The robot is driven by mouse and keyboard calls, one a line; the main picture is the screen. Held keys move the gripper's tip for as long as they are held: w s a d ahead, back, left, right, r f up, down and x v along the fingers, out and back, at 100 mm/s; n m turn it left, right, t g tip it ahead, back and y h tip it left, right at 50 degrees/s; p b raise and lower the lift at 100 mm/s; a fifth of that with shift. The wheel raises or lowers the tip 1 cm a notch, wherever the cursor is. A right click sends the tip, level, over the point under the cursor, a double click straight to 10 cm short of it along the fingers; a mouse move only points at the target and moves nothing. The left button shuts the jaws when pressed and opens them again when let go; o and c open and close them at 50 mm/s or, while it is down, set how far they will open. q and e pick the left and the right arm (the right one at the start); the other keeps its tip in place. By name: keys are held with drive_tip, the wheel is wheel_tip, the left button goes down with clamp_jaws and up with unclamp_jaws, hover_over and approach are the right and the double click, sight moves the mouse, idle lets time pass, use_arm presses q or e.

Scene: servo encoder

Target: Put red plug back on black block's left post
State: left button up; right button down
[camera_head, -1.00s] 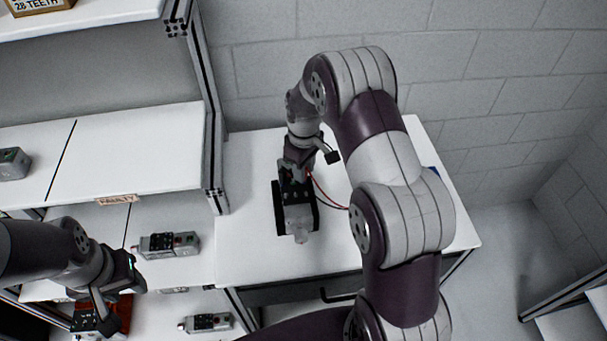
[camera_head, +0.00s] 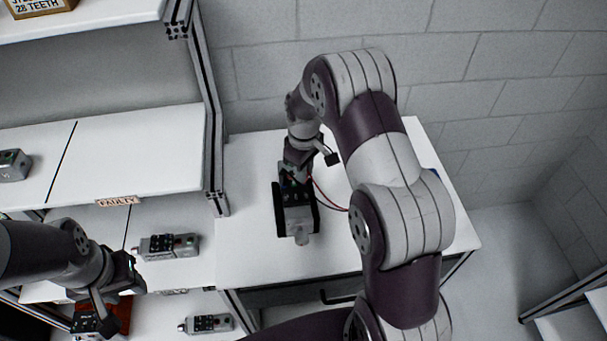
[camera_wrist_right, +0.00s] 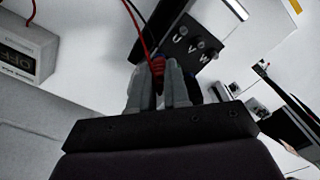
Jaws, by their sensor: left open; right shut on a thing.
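The red plug (camera_wrist_right: 158,68) with its red cable shows in the right wrist view, between the fingers of my right gripper (camera_wrist_right: 160,88), which is shut on it. The black block (camera_wrist_right: 180,38) with its posts and the letters U, V, W lies just beyond the fingertips. In the head view my right gripper (camera_head: 295,172) is down at the block end of the servo unit (camera_head: 298,215) on the table. I cannot tell whether the plug touches a post. My left gripper (camera_head: 112,300) is open at the lower left, over the lower shelf.
A power supply box (camera_wrist_right: 20,50) reading OFF shows in the right wrist view. Several servo units stand on the shelves at left, one (camera_head: 168,246) below the FAULTY label (camera_head: 119,201). The table's (camera_head: 250,262) front is clear. A shelf post (camera_head: 212,150) stands left of the right gripper.

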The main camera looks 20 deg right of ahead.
drive_tip(key=shift+r, duration=0.1)
drive_tip(key=shift+r+p, duration=1.95)
drive_tip(key=shift+r, duration=0.6)
drive_tip(key=shift+f, duration=0.1)
